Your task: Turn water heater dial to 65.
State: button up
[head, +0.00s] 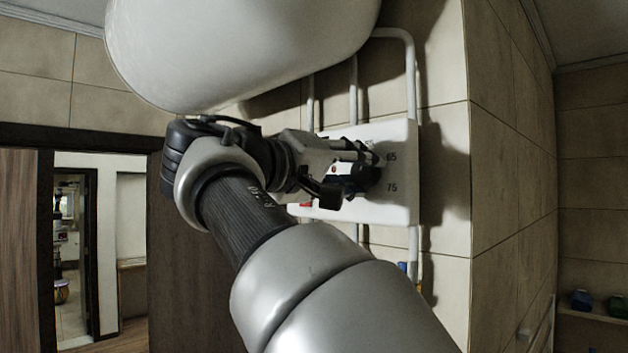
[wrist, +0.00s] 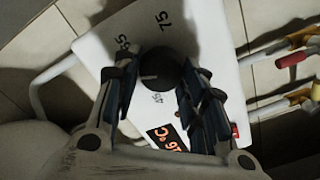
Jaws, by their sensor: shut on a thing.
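The water heater dial (wrist: 160,66) is a dark round knob on a white control panel (wrist: 92,48). A short pale mark on its face points toward the left in the wrist view. Printed numbers surround it: 75 above, one that looks like 65 or 55 at upper left, and 45 below. My gripper (wrist: 158,80) is shut on the dial, one finger on each side. In the head view my gripper (head: 368,170) is at the panel (head: 404,140) and mostly hides the dial; 65 and 75 show just right of it.
An orange-lit display (wrist: 166,138) sits low on the panel; its digits are hard to read. A large white tank (head: 240,45) hangs above. White pipes (head: 411,80) run above and below the panel. Valves with coloured handles (wrist: 292,60) are beside it. A doorway (head: 85,250) is at left.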

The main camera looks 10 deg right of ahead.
jog(key=m+b, duration=0.1)
jog(key=m, duration=0.3)
jog(key=shift+m+b, duration=0.7)
jog(key=shift+m, duration=1)
jog(key=o, duration=1.1)
jog(key=shift+s, duration=0.1)
jog(key=shift+c, duration=0.2)
jog(key=v, duration=1.2)
